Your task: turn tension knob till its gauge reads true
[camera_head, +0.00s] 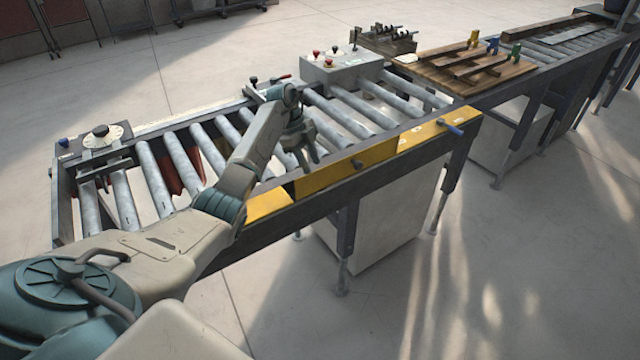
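A round white dial (112,136) with a dark knob (100,130) at its middle sits on a bracket at the conveyor's left end. I cannot tell for sure whether this is the tension knob and gauge, and its marks are too small to read. My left gripper (307,160) points down over the rollers near the middle of the conveyor, well to the right of the dial. Its fingers are spread and nothing shows between them. My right gripper is not in view.
A grey control box (340,68) stands behind the rollers. Clamps lie on a wooden board (480,72) at right. The floor in front is clear.

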